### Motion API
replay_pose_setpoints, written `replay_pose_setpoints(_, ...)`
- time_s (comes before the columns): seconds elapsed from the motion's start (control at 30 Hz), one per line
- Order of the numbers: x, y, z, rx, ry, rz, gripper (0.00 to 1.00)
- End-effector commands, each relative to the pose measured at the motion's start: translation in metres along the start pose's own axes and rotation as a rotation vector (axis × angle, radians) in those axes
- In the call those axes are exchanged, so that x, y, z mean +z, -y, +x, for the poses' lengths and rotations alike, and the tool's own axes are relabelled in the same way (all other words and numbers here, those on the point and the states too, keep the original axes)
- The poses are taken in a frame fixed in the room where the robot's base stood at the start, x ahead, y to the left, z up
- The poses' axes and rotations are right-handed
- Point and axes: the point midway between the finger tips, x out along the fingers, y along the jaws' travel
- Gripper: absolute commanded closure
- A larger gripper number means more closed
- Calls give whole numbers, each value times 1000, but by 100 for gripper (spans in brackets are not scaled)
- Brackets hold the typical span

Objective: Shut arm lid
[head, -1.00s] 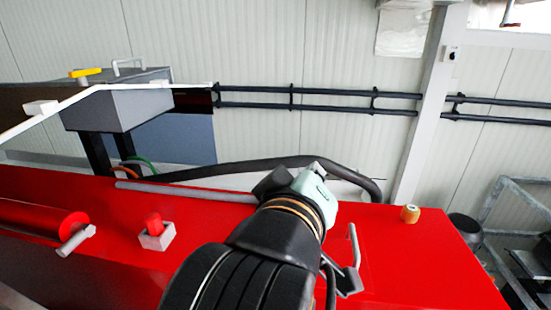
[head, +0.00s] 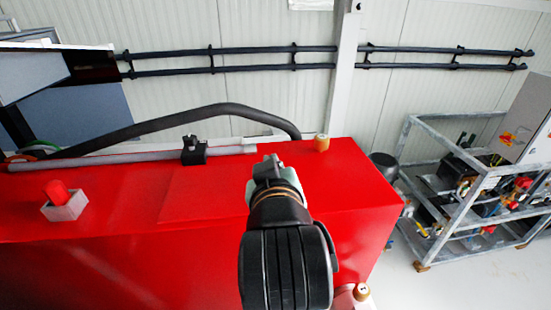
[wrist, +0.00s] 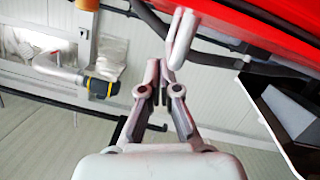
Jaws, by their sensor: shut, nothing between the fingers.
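The red housing (head: 120,205) fills the lower left of the head view, with a flat red panel (head: 205,195) outlined on its top; I cannot tell for sure if this is the arm lid. My arm reaches over the right part of the housing and hides what lies beneath. In the wrist view my gripper (wrist: 160,72) is shut and empty. A bent grey rod handle (wrist: 182,40) stands just beyond the fingertips, near a red edge (wrist: 265,25). Whether the fingers touch it is unclear.
A black hose (head: 190,116) and a grey rod (head: 110,161) run along the housing's back. A red knob on a grey block (head: 64,205) is at left and a tan knob (head: 322,143) at the back right corner. A metal frame rack (head: 465,190) stands right, with bare floor before it.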

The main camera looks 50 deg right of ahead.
Motion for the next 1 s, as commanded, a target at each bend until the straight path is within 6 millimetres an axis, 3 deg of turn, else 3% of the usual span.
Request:
replay_pose_setpoints(0.63,10,5,4,-8,15,-8,100)
replay_pose_setpoints(0.77,-3,0,0,-8,14,-7,100)
replay_pose_setpoints(0.93,-44,-15,-10,-11,-4,-3,100)
replay_pose_setpoints(1.0,-32,-13,-27,-12,-14,0,100)
